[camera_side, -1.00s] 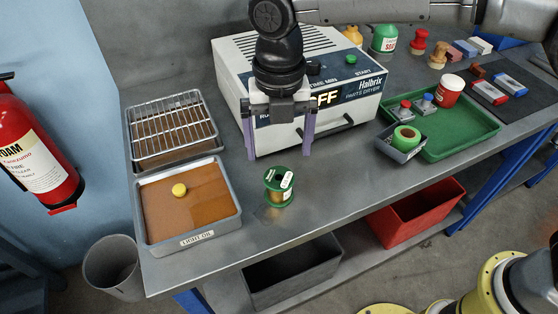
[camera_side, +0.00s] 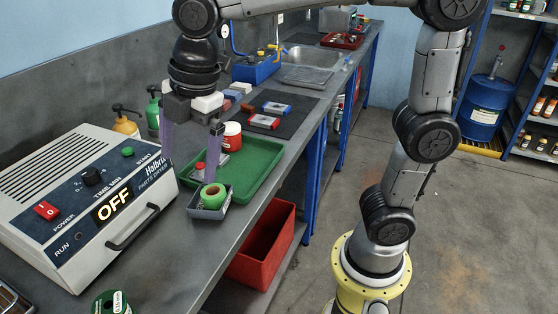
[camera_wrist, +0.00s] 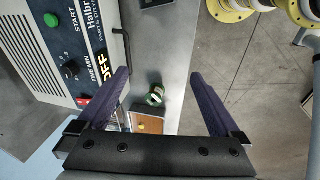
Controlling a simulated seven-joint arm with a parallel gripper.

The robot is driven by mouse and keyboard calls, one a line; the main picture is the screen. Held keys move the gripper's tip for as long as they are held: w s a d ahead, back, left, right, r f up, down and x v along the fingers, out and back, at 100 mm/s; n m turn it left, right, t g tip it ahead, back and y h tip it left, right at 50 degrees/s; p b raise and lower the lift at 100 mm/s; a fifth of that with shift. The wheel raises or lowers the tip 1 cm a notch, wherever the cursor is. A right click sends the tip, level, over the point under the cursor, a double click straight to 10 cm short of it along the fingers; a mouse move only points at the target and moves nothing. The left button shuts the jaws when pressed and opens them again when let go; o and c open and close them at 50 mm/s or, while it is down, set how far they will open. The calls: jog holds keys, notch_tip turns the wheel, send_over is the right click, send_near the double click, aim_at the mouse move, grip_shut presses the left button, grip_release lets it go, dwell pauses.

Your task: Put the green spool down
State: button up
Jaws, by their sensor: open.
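The green spool (camera_side: 110,303) stands on the bare bench in front of the dryer, cut off by the bottom edge of the side view. In the wrist view the spool (camera_wrist: 155,96) shows small between my fingers, well beyond their tips and touching neither. My gripper (camera_side: 190,170) is open and empty, pointing down above the bench. In the wrist view its two purple fingers (camera_wrist: 160,76) are spread wide. The spool's lower part is out of frame in the side view.
The parts dryer (camera_side: 75,205), reading OFF, stands beside the spool. A grey bin (camera_side: 209,211) with a light green roll sits by the green tray (camera_side: 262,160). A red bin (camera_side: 262,245) is below the bench edge. Bare bench lies along the front.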

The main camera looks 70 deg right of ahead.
jog(key=s+d+f+m+t+h, duration=0.1)
jog(key=s+d+f+m+t, duration=0.2)
jog(key=s+d+m, duration=0.9)
jog(key=s+f+m, duration=0.2)
jog(key=s+m, duration=0.1)
jog(key=m, duration=0.2)
jog(key=shift+s+d+f, duration=0.3)
jog(key=shift+d, duration=0.1)
